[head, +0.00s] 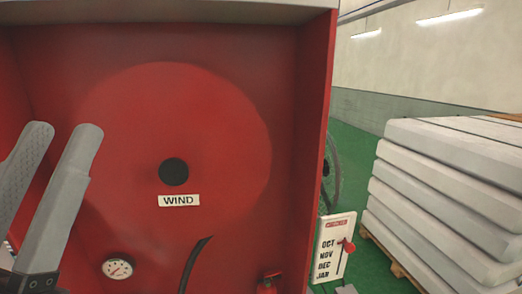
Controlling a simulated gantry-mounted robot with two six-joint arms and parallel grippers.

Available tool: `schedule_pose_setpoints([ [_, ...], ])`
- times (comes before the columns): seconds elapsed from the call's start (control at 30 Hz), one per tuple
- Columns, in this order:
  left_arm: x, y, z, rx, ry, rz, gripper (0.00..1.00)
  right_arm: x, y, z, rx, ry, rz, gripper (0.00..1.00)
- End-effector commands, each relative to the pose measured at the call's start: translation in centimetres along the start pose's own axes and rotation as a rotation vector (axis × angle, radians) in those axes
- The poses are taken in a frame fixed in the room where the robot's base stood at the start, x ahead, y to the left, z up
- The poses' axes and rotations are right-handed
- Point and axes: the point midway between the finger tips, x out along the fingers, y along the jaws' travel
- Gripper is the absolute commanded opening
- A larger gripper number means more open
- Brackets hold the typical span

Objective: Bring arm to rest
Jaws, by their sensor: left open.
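My left gripper (60,150) shows at the left edge of the head view. Its two grey fingers point up and are apart, with nothing between them. It is in front of the left part of a red cabinet (230,60). The lower arm is mostly out of the picture. My right gripper is not in the picture.
Stacked white mattresses (450,190) lie on a wooden pallet (395,266). Green floor (372,262) shows between.

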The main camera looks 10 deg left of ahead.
Motion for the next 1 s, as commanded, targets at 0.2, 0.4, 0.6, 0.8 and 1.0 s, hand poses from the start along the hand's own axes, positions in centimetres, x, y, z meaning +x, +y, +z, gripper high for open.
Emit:
schedule_pose_setpoints([
  [0.2, 7.1, 0.0, -6.8, -0.028, 0.01, 0.006, 0.5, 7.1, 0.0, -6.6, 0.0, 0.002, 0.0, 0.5],
  [0.4, 11.6, -0.1, -11.0, -0.028, 0.01, 0.007, 0.5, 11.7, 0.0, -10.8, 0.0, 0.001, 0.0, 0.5],
  [0.6, 12.3, -0.1, -11.7, -0.027, 0.01, 0.007, 0.5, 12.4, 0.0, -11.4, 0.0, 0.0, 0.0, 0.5],
  [0.8, 12.1, -0.1, -11.5, -0.027, 0.01, 0.007, 0.5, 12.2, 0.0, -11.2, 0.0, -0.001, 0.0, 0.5],
  [1.0, 12.1, -0.1, -11.5, -0.027, 0.01, 0.007, 0.5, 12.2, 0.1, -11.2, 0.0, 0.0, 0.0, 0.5],
])
